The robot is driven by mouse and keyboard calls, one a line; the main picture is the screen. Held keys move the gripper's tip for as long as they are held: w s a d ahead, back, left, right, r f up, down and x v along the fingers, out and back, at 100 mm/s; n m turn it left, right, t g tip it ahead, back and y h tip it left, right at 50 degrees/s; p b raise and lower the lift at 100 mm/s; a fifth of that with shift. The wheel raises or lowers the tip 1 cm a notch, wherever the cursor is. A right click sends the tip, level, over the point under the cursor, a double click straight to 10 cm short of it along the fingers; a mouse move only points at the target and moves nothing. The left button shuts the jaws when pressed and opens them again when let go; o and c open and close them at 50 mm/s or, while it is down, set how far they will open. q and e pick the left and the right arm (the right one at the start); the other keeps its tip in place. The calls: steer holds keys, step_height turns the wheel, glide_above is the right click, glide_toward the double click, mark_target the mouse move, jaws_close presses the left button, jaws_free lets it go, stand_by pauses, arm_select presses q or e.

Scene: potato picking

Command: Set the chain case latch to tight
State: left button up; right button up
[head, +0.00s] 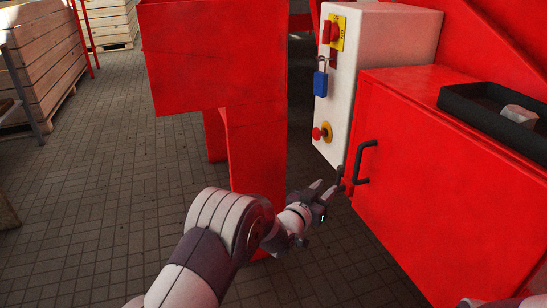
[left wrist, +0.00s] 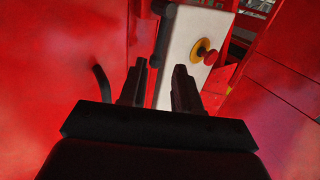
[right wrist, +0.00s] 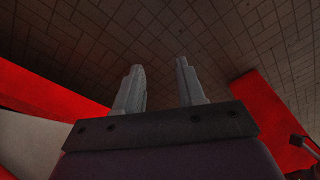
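The red chain case (head: 445,165) stands at the right of the head view, with a black handle (head: 363,162) on its front. A small dark and red latch (head: 342,179) sits at its left edge, beside the handle. My left gripper (head: 324,190) is open and empty, with its fingertips just left of the latch; I cannot tell whether they touch. In the left wrist view the left gripper (left wrist: 160,68) has its fingers apart, and a dark lever-like part (left wrist: 164,30) shows beyond them. My right gripper (right wrist: 160,68) is open and empty, facing the floor. The latch's exact setting is unclear.
A white control box (head: 375,60) with a blue padlock (head: 320,80) and a red emergency button (head: 321,133) stands behind the latch. A red post (head: 255,150) is left of my gripper. A black tray (head: 490,110) lies on the case. Tiled floor is free at left.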

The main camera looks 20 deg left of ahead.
arm_select(q)
steer(key=s+a+r+n+g+y+p, duration=0.1)
steer(key=s+a+r+g+y+p, duration=0.1)
steer(key=s+a+r+g+p, duration=0.2)
steer(key=s+a+r+n+g+y+p, duration=0.1)
steer(key=s+a+r+g+y+p, duration=0.2)
steer(key=s+r+p, duration=0.8)
steer(key=s+a+g+p, duration=0.1)
steer(key=p, duration=0.5)
steer(key=shift+s+a+r+n+g+p, duration=0.15)
steer(key=shift+s+a+n+g+p, duration=0.1)
steer(key=shift+a+n+g+p, duration=0.15)
steer(key=shift+d, duration=0.1)
